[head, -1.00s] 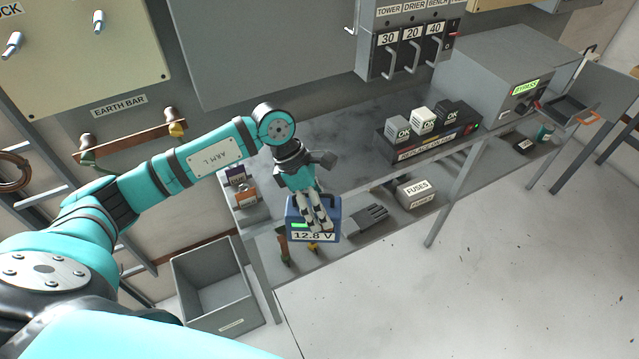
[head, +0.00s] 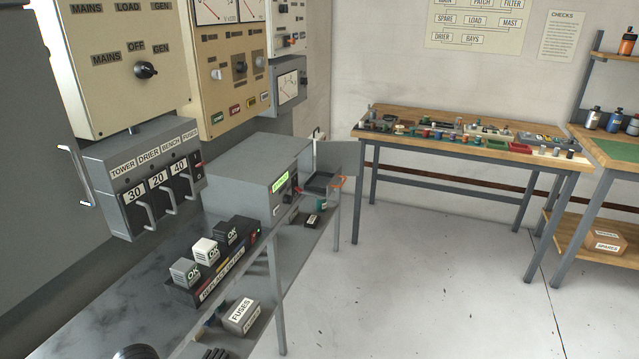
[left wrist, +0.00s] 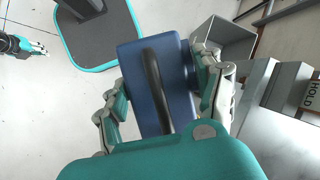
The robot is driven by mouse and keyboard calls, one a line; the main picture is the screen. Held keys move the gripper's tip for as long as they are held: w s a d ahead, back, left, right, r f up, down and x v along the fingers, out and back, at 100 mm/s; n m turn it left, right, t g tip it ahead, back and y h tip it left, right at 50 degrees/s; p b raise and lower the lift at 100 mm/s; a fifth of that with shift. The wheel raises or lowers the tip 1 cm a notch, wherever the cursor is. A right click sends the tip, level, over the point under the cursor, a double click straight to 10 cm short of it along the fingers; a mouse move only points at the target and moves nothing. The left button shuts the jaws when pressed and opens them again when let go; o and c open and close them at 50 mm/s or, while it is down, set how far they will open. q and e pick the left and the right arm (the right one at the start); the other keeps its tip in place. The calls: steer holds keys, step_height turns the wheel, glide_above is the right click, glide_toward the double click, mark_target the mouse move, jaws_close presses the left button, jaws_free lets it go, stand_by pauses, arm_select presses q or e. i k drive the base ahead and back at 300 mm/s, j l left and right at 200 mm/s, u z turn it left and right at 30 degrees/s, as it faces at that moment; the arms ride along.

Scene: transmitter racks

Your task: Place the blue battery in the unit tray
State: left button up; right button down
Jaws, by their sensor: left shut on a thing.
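The blue battery (left wrist: 180,75), with a black handle strap, is in the left wrist view. My left gripper (left wrist: 160,95) is shut on it, one finger on each side. Neither shows in the head view now. The open dark unit tray (head: 320,183) sticks out of the right end of the grey unit (head: 255,178) with a green-lit display, on the bench. I cannot see clearly into the tray. My right gripper (left wrist: 38,48) is small at the left edge of the left wrist view; its finger state is unclear.
A row of cube modules (head: 207,252) stands on the bench before the unit. A fuses box (head: 241,316) is on the lower shelf. A cluttered wooden table (head: 440,136) stands behind. The floor (head: 420,290) right of the bench is clear. A grey bin (left wrist: 222,38) shows in the left wrist view.

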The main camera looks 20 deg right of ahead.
mark_target(321, 184)
steer(key=i+l, duration=0.2)
steer(key=l, duration=0.15)
steer(key=i+l+u, duration=0.1)
steer(key=l, duration=0.25)
steer(key=i+l, duration=0.3)
steer(key=i+l+u, duration=0.1)
steer(key=l, duration=0.3)
steer(key=i+l, duration=0.25)
steer(key=l, duration=0.15)
steer(key=u, duration=0.05)
